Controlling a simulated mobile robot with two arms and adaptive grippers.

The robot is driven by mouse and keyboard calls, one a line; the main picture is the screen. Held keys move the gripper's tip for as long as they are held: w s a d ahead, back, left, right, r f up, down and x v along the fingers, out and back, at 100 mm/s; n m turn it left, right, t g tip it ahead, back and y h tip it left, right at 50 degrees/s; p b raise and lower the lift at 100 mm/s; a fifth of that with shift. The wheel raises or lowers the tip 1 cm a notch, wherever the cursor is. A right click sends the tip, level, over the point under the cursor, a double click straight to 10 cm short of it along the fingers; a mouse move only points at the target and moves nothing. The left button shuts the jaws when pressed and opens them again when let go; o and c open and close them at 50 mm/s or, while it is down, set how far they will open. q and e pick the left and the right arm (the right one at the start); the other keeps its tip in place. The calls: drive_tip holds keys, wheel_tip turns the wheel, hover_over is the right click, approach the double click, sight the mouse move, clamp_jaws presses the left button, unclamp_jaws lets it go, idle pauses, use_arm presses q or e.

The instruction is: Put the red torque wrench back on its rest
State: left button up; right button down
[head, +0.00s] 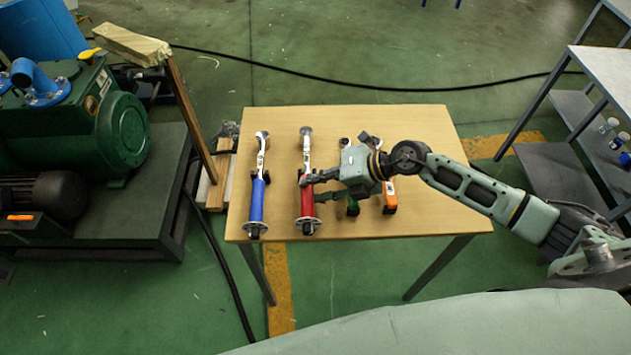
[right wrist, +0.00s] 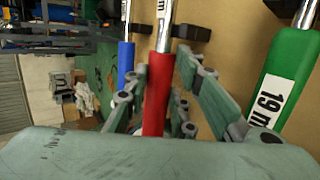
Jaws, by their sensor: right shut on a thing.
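The red torque wrench (head: 307,203) lies lengthwise over the wooden table, red handle toward the near edge and metal head toward the far edge. My right gripper (head: 309,186) reaches in from the right and is shut on its red handle. In the right wrist view the red handle (right wrist: 157,92) sits between the gripper's fingers (right wrist: 160,100). Whether the wrench touches the table or a rest is hard to tell. A black rest block (right wrist: 195,32) shows beside its metal shaft. My left gripper is not in view.
A blue wrench (head: 257,203) lies left of the red one. A green wrench (head: 352,207) and an orange-handled tool (head: 389,196) lie to the right, partly under my right arm. The wooden table's (head: 440,220) right front is clear. A green pump (head: 75,125) stands at left.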

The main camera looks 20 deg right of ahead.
drive_tip(key=shift+f+b, duration=0.4)
drive_tip(key=shift+f, duration=0.2)
